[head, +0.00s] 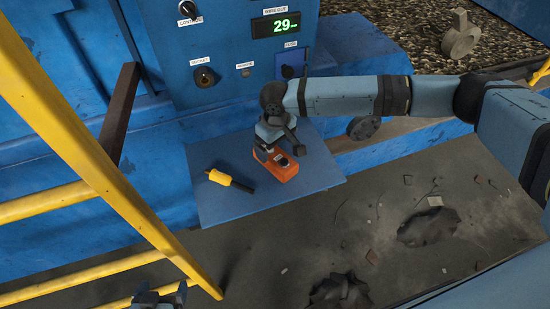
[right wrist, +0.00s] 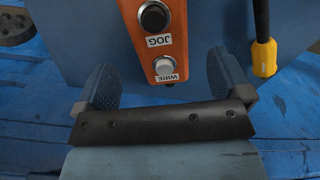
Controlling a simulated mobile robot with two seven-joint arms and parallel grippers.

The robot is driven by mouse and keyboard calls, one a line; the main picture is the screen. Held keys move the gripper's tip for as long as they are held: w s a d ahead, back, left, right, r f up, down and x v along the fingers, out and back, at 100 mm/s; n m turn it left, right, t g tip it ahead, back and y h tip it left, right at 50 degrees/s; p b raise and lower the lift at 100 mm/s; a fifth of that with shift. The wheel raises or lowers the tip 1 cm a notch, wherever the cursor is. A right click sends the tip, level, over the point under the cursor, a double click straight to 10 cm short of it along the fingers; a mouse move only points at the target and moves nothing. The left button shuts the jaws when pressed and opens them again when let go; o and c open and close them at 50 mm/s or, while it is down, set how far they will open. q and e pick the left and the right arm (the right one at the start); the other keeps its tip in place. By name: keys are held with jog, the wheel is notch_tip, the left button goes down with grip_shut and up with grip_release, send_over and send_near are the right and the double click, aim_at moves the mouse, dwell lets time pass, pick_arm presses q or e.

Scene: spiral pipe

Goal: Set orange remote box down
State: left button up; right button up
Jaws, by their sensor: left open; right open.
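The orange remote box (head: 283,170) rests on the blue shelf (head: 225,205) in the head view. In the right wrist view the orange box (right wrist: 163,45) shows a black knob marked JOG and a pale button marked WIRE. My right gripper (head: 276,137) is over the far end of the box. In the right wrist view its two fingers (right wrist: 164,88) stand apart on either side of the box, with gaps visible, so it is open. My left gripper (head: 160,298) is at the bottom edge of the head view, apart from the shelf, with its fingers spread.
A yellow and black tool (head: 230,180) lies on the shelf left of the box. A blue control panel (head: 225,50) with knobs and a display reading 29 stands behind. Yellow railings (head: 100,170) cross the left side. The shelf's front is clear.

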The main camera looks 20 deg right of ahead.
aim_at(275, 155)
notch_tip(275, 155, down, 5)
jog(key=shift+w+a+f+p, duration=0.1)
jog(key=shift+p, duration=0.5)
jog(key=shift+c, duration=0.3)
jog(key=c, duration=1.2)
jog(key=shift+o, duration=0.2)
